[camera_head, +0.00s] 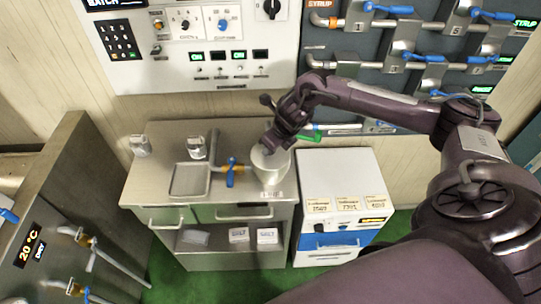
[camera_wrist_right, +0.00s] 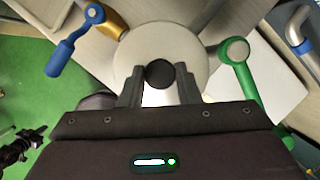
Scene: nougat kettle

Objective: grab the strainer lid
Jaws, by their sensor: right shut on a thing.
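The strainer lid (camera_wrist_right: 190,52) is a pale round disc with a black knob (camera_wrist_right: 159,74) at its middle in the right wrist view. It lies on top of the pale metal kettle (camera_head: 269,179), which stands at the right front of the steel cabinet in the head view. My right gripper (camera_wrist_right: 158,88) reaches down over the lid, with a finger on each side of the knob, shut on it. In the head view my right gripper (camera_head: 271,144) hides part of the lid. I cannot tell whether the lid is lifted clear of the rim. My left gripper is not in view.
A blue-handled valve (camera_head: 231,172) sits left of the kettle and a green handle (camera_head: 306,137) sits behind it at the right. A shallow tray (camera_head: 190,181) is on the steel cabinet (camera_head: 150,190). A white machine (camera_head: 343,178) stands to the right, and panels cover the wall behind.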

